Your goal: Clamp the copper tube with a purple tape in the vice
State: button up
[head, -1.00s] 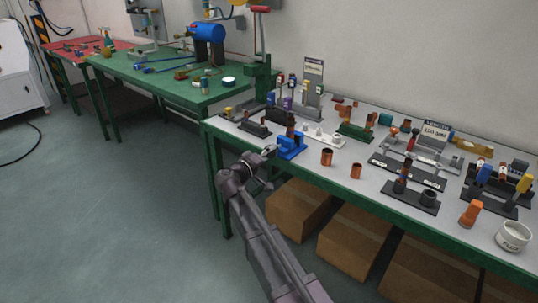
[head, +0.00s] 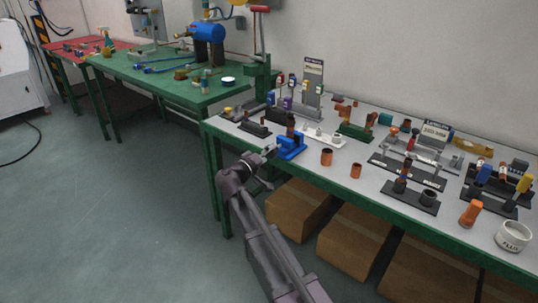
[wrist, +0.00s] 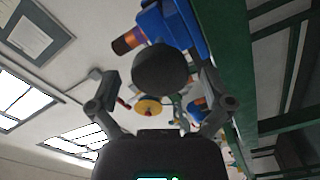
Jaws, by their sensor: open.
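The blue vice (head: 291,147) stands at the front left edge of the grey-topped table. A copper-brown tube (head: 291,122) stands upright at the vice; I cannot make out purple tape on it. In the wrist view the blue vice (wrist: 180,22) is at the top, with a copper tube end (wrist: 127,42) sticking out to its left. A dark round part (wrist: 160,70) shows in front of the vice, between my fingers. My gripper (head: 269,151) is open, just left of the vice, with its fingers (wrist: 161,97) spread and no tube between them.
Two short copper pieces (head: 327,157) stand right of the vice. Small racks and fittings fill the table, with a white flux pot (head: 513,236) at the right. Cardboard boxes (head: 298,207) lie below. A green bench (head: 150,85) stands behind left.

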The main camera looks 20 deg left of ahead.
jog(key=n, duration=0.5)
jog(key=shift+n, duration=0.3)
jog(key=c, duration=1.1)
jog(key=shift+m, duration=1.5)
